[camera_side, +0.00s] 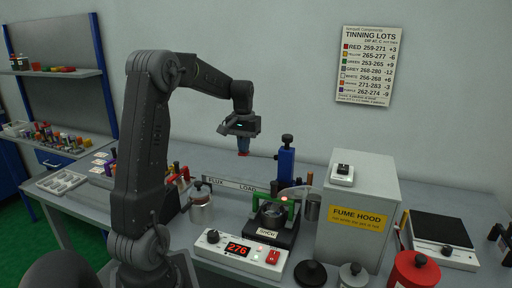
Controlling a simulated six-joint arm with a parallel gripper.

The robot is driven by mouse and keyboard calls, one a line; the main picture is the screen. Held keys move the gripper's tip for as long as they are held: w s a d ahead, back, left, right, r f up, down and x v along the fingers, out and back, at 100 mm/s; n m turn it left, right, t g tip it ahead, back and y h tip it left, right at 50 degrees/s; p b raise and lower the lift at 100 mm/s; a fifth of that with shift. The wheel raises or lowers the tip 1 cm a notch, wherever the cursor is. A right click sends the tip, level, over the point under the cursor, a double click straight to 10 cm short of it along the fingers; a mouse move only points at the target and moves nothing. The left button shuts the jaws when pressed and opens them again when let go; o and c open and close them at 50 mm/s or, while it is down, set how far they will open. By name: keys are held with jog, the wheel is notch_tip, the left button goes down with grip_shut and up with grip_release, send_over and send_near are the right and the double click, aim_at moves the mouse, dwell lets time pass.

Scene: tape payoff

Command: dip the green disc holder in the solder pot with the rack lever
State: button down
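The solder pot (272,216) is a dark round pot on a black base at the front centre of the bench. A green frame-like part (292,207) stands at its rim; whether it is the green disc holder I cannot tell. A blue upright post with a black knob (286,158) stands behind the pot; the rack lever is not clearly made out. My gripper (243,152) points down above the bench, left of the blue post and apart from it. Its tip shows blue and red. Whether it is open, shut or holding something is too small to tell.
A controller (240,254) reading 276 sits in front of the pot. A fume hood box (358,212) stands right of it. A metal jar (201,206) stands left, near the FLUX and LOAD strip (232,188). A wall chart (368,65) lists tinning lots. Several knobbed lids stand front right.

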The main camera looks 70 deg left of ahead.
notch_tip(320, 180, up, 8)
dwell(1.1)
dwell(0.4)
jog(key=s+d+r+m+t+y, duration=0.1)
jog(key=d+m, duration=0.1)
jog(key=d, duration=0.8)
jog(key=s+d+r+m+t, duration=0.1)
jog(key=s+d+m+t, duration=0.15)
jog(key=d, duration=0.85)
jog(key=s+d+f+m+t+h, duration=0.1)
jog(key=s+d+f+m, duration=0.3)
jog(key=s+d, duration=0.4)
jog(key=d+f+t, duration=0.1)
jog(key=d, duration=0.2)
jog(key=shift+s+d+f, duration=0.2)
jog(key=shift+s+d, duration=0.15)
